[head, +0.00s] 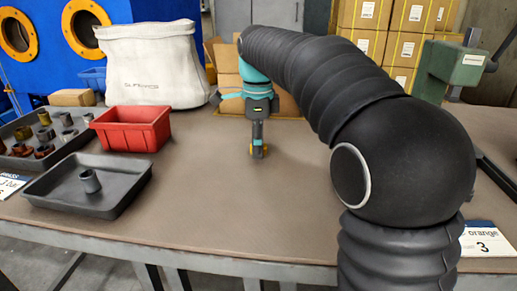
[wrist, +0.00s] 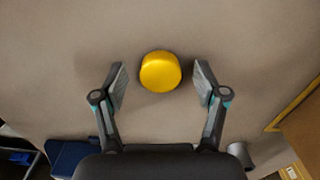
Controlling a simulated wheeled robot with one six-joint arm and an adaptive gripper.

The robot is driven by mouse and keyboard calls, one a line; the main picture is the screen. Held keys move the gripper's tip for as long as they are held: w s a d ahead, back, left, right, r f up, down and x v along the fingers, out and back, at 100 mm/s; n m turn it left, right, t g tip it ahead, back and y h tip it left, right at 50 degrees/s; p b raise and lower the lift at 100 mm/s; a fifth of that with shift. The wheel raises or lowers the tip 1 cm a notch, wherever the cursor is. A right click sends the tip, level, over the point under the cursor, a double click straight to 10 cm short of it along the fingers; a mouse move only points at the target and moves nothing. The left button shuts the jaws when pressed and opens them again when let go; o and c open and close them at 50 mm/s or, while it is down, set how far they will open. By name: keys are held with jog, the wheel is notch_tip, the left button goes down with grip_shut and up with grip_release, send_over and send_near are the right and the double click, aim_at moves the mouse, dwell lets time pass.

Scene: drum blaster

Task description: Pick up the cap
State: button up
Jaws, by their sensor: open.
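The cap (wrist: 161,71) is a round yellow piece on the brown table, between and slightly beyond my fingertips in the wrist view. My gripper (wrist: 160,85) is open, with one finger on each side of the cap and a gap on both sides. In the head view my gripper (head: 258,152) points down over the middle of the table. A small yellow spot shows at its tip there, but I cannot tell whether it is the cap or part of the gripper.
A red bin (head: 133,127), a dark tray (head: 60,200) with one metal cylinder (head: 90,181), and another tray of several metal parts stand left. A white bag (head: 152,68) and cardboard boxes (head: 392,40) are behind. A green machine (head: 452,65) stands right. The front middle table is clear.

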jog(key=c, duration=0.9)
jog(key=shift+r, duration=0.1)
jog(key=shift+r, duration=0.5)
notch_tip(320, 180, up, 4)
jog(key=shift+s+d+f+p, duration=0.15)
jog(key=shift+f+p, duration=0.1)
jog(key=shift+p, duration=0.2)
jog(key=s+d+r, duration=0.6)
jog(key=s+d, duration=0.1)
jog(key=s, duration=0.1)
jog(key=shift+s+r, duration=0.2)
jog(key=shift+s, duration=0.15)
jog(key=shift+s, duration=0.1)
